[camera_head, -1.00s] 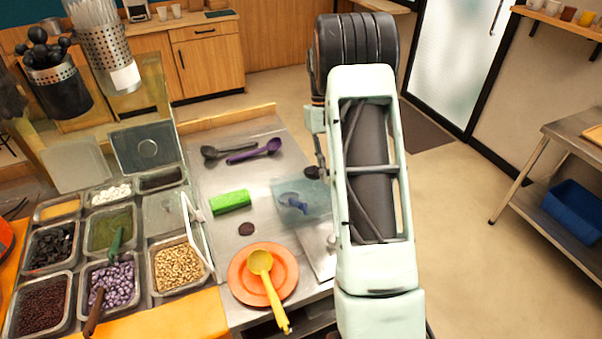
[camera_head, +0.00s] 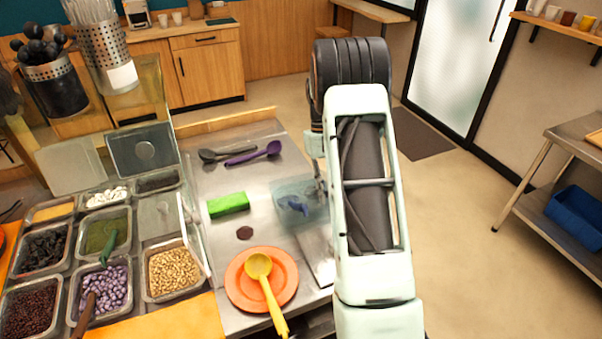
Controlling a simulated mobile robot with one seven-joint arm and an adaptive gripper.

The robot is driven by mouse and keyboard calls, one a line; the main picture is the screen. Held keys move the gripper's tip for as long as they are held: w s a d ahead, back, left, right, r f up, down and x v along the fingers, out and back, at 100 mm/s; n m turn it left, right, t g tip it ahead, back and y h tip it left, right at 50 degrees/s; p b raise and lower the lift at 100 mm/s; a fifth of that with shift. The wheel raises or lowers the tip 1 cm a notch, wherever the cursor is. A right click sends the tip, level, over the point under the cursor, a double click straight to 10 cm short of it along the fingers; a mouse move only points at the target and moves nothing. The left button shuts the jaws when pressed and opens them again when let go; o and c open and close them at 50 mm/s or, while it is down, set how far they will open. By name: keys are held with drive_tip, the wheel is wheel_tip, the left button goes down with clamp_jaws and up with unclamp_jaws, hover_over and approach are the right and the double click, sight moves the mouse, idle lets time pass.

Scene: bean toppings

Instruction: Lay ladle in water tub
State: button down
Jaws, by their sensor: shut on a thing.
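The water tub (camera_head: 283,188) is a translucent bluish container on the steel counter, just left of my arm. A blue ladle (camera_head: 292,204) shows within its outline; I cannot tell whether it rests on the bottom. My gripper (camera_head: 321,188) is at the tub's right side, small and partly hidden by my arm. It is shut on the blue ladle, as far as this view shows; the grip itself is unclear. A yellow ladle (camera_head: 266,285) lies on an orange plate (camera_head: 235,290). A purple ladle (camera_head: 255,154) and a dark grey ladle (camera_head: 215,155) lie further back.
A green block (camera_head: 228,204) and a dark round patch (camera_head: 245,233) lie left of the tub. Topping pans, including one of tan beans (camera_head: 172,271), fill the left side behind a clear guard. A side table (camera_head: 575,150) stands at the right.

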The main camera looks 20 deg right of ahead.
drive_tip(key=c, duration=1.8)
unclamp_jaws()
drive_tip(key=shift+o, duration=0.2)
drive_tip(key=v, duration=1.2)
